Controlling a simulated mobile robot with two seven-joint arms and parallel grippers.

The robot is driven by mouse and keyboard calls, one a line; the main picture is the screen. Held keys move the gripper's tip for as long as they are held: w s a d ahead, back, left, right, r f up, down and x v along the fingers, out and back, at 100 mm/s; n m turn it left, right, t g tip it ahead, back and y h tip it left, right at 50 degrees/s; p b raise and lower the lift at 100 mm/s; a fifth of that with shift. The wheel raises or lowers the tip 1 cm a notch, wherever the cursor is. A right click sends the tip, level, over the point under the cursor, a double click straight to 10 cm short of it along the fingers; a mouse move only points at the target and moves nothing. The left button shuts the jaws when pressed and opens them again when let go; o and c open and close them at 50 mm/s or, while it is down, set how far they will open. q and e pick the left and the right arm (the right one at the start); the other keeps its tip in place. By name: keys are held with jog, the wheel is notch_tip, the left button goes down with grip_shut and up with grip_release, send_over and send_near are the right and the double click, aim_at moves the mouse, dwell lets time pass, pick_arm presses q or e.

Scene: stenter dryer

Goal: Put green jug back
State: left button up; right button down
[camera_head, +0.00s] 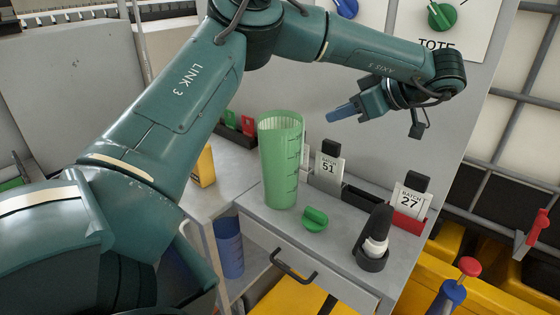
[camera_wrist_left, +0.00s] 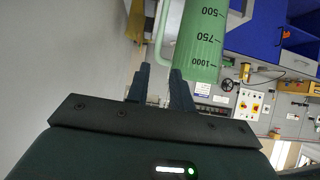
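The green jug (camera_head: 281,165) stands upright on the grey cabinet top, with dark measuring marks on its side. It also shows at the top of the left wrist view (camera_wrist_left: 200,45), where its pale green handle (camera_wrist_left: 159,35) runs down its left side. My left gripper (camera_head: 338,113) is to the right of the jug's rim in the head view, apart from it and empty. In the left wrist view its two fingers (camera_wrist_left: 160,75) are spread, with the handle beyond the gap between them. The handle is not visible in the head view. My right gripper is not in view.
A green knob-like piece (camera_head: 315,218) lies in front of the jug. A dark holder with a black-and-white bottle (camera_head: 374,245) and batch cards 51 (camera_head: 328,168) and 27 (camera_head: 410,201) stand to the right. A blue container (camera_head: 230,250) sits below. A wall panel (camera_head: 340,65) rises behind.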

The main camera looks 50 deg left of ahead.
pick_arm(q)
jog(key=w+p+x, duration=0.1)
jog(key=p+x, duration=0.1)
jog(key=x, duration=0.8)
jog(key=shift+s+f, duration=0.25)
jog(key=shift+s, duration=0.1)
jog(key=shift+d, duration=0.1)
jog(key=shift+c, duration=0.4)
grip_shut()
jog(key=shift+r, duration=0.1)
dwell(0.3)
